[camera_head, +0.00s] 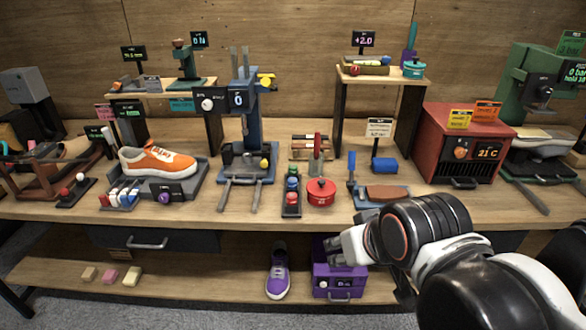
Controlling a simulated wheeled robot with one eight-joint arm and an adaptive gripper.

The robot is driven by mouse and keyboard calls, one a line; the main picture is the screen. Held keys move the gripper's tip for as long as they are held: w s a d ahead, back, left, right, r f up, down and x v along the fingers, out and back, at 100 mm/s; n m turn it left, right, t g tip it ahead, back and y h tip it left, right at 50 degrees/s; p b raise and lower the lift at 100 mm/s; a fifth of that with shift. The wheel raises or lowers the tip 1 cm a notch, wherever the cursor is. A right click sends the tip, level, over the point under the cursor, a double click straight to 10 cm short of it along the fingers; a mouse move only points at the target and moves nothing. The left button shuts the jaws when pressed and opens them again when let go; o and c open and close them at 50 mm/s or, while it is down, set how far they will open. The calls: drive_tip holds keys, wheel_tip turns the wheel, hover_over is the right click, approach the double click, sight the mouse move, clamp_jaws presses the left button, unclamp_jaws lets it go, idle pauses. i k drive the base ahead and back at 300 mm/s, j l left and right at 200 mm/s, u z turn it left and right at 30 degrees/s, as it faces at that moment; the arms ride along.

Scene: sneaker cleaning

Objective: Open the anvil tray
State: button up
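No part carries a readable label naming it the anvil tray. A blue upright press (250,120) stands mid-table, with a dark base tray (235,161) and two grey prongs pointing forward. A small purple machine (343,282) with a front handle stands on the lower shelf. My gripper (345,248) is at the table's front edge, in front of and overlapping the top of the purple machine in the picture. It is right of the blue press and apart from it. The fingers are small and partly overlapped, so their opening is unclear. Nothing shows held.
An orange sneaker (158,158) sits on a grey tray left of the press. A red pot (321,191) and button strip (291,193) stand right of it. A red heater box (462,140) is further right. A dark drawer (190,240) hangs under the table; a purple sneaker (278,270) is below.

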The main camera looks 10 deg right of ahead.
sight(247, 166)
drive_tip(key=i+j, duration=0.35)
drive_tip(key=i, duration=0.15)
drive_tip(key=i+j+u, duration=0.1)
drive_tip(key=i+j, duration=0.25)
drive_tip(key=i, duration=0.15)
